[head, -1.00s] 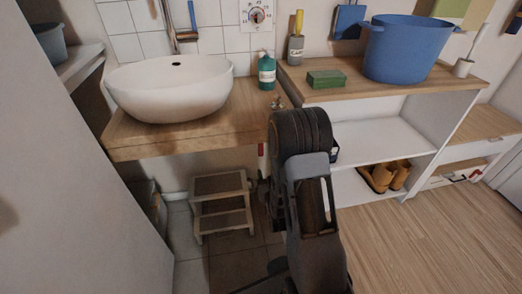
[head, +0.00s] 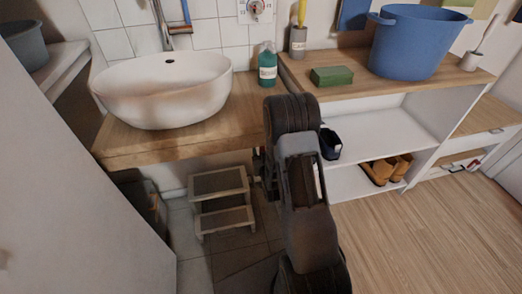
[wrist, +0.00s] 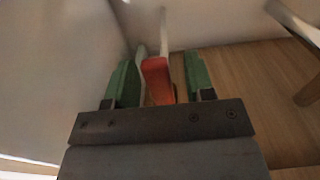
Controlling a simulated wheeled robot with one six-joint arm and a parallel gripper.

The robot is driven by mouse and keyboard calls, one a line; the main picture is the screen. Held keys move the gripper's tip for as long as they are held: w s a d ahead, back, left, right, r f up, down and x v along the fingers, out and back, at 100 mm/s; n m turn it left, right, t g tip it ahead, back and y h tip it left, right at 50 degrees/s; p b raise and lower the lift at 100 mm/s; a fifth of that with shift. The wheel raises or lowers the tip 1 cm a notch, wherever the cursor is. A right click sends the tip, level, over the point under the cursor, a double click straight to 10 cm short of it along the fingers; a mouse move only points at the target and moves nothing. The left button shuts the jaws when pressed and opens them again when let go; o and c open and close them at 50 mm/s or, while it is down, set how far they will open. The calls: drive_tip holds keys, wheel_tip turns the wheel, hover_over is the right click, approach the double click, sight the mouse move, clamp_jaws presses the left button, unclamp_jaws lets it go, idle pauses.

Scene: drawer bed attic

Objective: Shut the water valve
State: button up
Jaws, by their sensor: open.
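A red-orange valve handle (wrist: 157,78) shows in the wrist view between the two green fingers of my gripper (wrist: 162,70). The fingers are apart, with gaps visible beside the handle. Pale pipe-like parts (wrist: 164,35) stand behind it. In the head view my dark arm reaches under the right end of the wooden counter (head: 185,137), and its bulk hides most of the gripper and valve. Only a small red spot shows there beside the arm, too small to be sure of.
A white basin (head: 165,92) and a green bottle (head: 267,68) stand on the counter. A step stool (head: 222,202) is on the floor below. An open white shelf (head: 390,135) with brown shoes (head: 385,170) stands to the right. A pale panel (head: 70,190) closes the left.

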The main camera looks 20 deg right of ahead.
clamp_jaws()
idle(0.4)
